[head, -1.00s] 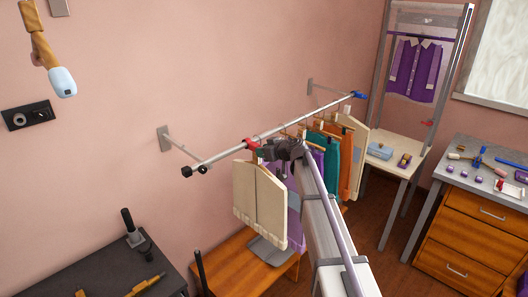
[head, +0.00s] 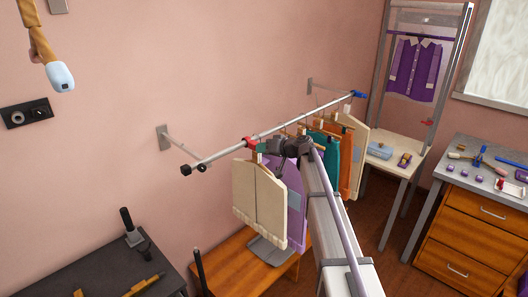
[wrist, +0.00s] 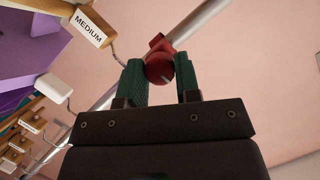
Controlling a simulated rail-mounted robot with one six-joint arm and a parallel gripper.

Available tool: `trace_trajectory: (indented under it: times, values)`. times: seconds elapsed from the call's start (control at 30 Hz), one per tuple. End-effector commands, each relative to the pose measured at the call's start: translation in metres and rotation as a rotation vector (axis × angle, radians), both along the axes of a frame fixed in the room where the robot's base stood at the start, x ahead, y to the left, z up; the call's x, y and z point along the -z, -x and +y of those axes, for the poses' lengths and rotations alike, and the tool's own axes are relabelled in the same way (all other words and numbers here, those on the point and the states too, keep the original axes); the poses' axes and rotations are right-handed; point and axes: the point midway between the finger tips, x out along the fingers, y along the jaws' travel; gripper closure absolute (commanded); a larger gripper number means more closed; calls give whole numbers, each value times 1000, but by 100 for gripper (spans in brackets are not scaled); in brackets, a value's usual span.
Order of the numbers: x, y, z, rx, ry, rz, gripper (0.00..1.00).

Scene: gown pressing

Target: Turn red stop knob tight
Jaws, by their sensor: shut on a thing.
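The red stop knob (wrist: 159,69) is in the middle of the wrist view, between the two green fingers of my gripper (wrist: 160,80). The gripper is shut on the knob. The knob has a pale line on its face and belongs to a red stop (wrist: 158,43) on the metal rail (wrist: 200,22). In the head view the red stop (head: 249,143) sits near the front end of the rail (head: 290,125). My gripper (head: 262,147) reaches it from the right; its fingertips are small and partly hidden there.
Garments hang on the rail close to my arm, with a cream one (head: 259,200) at the front and teal and orange ones behind. A "MEDIUM" tag (wrist: 89,27) hangs near my left finger. A blue stop (head: 359,94) is at the far rail end. A wooden bench (head: 235,265) stands below.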

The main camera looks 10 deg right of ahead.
Motion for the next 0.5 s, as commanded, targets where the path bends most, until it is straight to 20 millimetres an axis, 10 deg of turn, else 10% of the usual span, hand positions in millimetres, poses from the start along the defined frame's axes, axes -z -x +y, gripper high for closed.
trace_trajectory:
  times: [0.5]
  values:
    - [4, -1, -1, -1, -179, 128, 92]
